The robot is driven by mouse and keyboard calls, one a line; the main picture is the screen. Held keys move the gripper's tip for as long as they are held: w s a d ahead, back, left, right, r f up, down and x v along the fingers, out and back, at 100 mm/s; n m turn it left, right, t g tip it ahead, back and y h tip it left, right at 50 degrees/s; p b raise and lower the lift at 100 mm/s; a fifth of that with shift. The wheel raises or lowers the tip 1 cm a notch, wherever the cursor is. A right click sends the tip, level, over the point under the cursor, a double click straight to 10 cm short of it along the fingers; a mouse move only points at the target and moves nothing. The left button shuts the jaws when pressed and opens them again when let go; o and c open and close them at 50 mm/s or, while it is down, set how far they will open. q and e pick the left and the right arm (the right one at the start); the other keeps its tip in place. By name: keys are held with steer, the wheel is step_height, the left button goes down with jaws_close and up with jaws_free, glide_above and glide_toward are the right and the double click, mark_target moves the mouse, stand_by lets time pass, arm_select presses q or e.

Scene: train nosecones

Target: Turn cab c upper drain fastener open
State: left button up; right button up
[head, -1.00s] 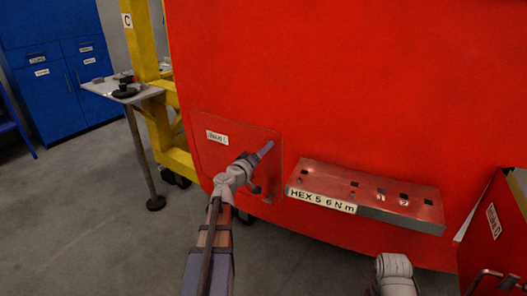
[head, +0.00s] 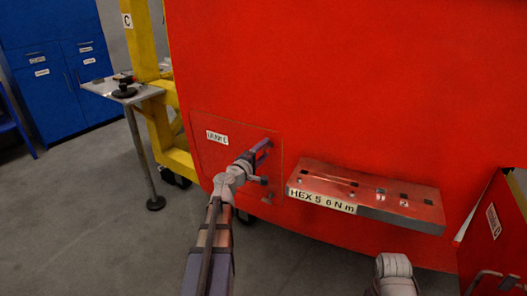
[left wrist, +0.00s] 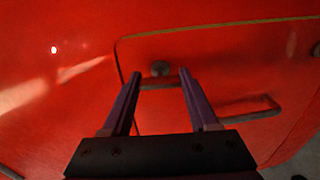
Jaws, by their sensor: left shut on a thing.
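The drain panel (head: 222,162), with a white drain label (head: 217,138), is a rounded rectangle outlined on the red cab front. My left gripper (head: 266,146) is at the panel's upper right corner. In the left wrist view my left gripper (left wrist: 160,77) has its two purple fingers a little apart, with the small grey upper drain fastener (left wrist: 160,68) between their tips. The gripper is shut on it. In the head view the fingers hide this fastener. A lower fastener (head: 267,198) shows at the panel's lower right. My right gripper is out of view.
A side table (head: 122,92), yellow frame (head: 180,157) and blue cabinets (head: 68,95) stand left. A red box (head: 490,235) is far right.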

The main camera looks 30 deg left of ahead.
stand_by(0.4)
arm_select(q)
steer(key=o, duration=1.4)
steer(key=s, duration=0.8)
